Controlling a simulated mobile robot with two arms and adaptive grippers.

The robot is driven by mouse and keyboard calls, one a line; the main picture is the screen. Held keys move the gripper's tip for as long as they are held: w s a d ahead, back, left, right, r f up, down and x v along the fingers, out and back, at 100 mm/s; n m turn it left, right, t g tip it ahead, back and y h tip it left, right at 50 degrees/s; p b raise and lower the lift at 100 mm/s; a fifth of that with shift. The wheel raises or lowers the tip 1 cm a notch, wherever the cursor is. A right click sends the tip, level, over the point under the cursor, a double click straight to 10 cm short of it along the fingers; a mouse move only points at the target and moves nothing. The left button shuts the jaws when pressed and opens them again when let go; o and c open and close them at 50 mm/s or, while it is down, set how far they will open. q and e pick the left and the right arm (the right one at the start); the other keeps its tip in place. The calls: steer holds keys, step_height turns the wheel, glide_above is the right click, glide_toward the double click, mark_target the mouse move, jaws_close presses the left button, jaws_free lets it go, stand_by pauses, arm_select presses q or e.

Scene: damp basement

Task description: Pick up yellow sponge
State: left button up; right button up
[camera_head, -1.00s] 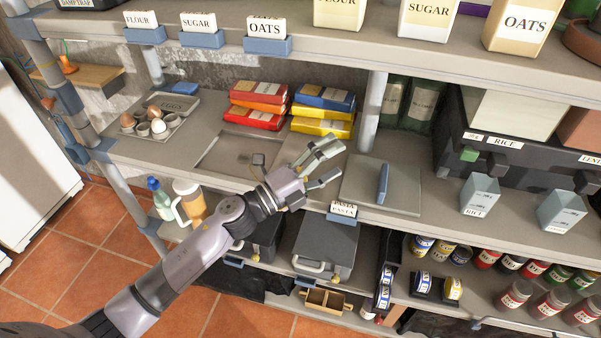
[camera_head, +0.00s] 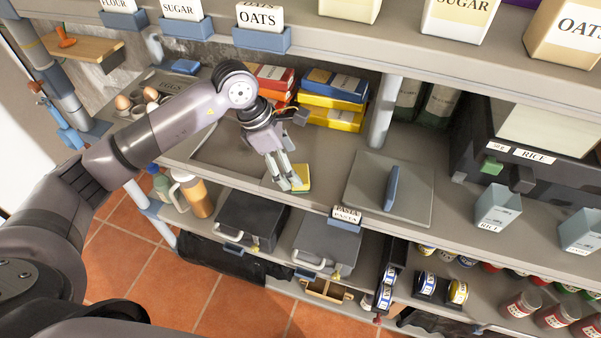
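The yellow sponge (camera_head: 304,177) lies on the middle shelf near its front edge, and its left part is hidden behind my gripper. My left gripper (camera_head: 292,184) points down at the sponge, with its fingertips at the sponge's left side. The fingers look close together. I cannot tell whether they touch or grip the sponge. My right gripper is not in view.
Red and orange packs (camera_head: 272,77) and blue and yellow packs (camera_head: 332,101) are stacked behind. A grey board (camera_head: 365,190) with an upright blue piece (camera_head: 392,187) lies to the right. The upper shelf (camera_head: 420,62) overhangs the back. An egg tray (camera_head: 150,92) stands left.

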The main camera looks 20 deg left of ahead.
mark_target(298, 173)
arm_select(q)
steer(key=p+x, duration=0.2)
steer(key=x, duration=0.2)
steer(key=shift+w+f, duration=0.15)
steer(key=shift+f, duration=0.4)
steer(key=c, duration=1.1)
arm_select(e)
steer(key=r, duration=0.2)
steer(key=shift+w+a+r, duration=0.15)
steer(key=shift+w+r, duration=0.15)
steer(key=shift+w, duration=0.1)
arm_select(q)
steer(key=shift+w+r, duration=0.1)
steer(key=shift+r, duration=0.05)
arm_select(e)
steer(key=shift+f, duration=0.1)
